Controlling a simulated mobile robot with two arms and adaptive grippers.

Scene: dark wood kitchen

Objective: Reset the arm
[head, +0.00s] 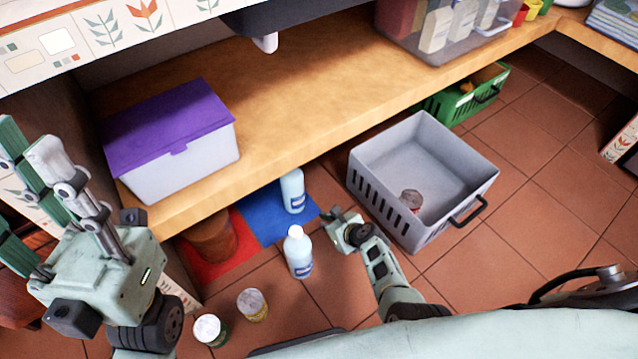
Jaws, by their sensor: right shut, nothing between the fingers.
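My right arm comes up from the bottom centre. Its gripper (342,222) is shut and empty, above the tiled floor between a white bottle and a grey crate. My left gripper (40,150) is large at the left edge, its fingers pointing up in front of the shelf's left support.
A grey crate (470,163) on the floor holds a can (411,198). A purple-lidded box (170,125) sits on the wooden shelf (290,90). Floor right of the crate is clear.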

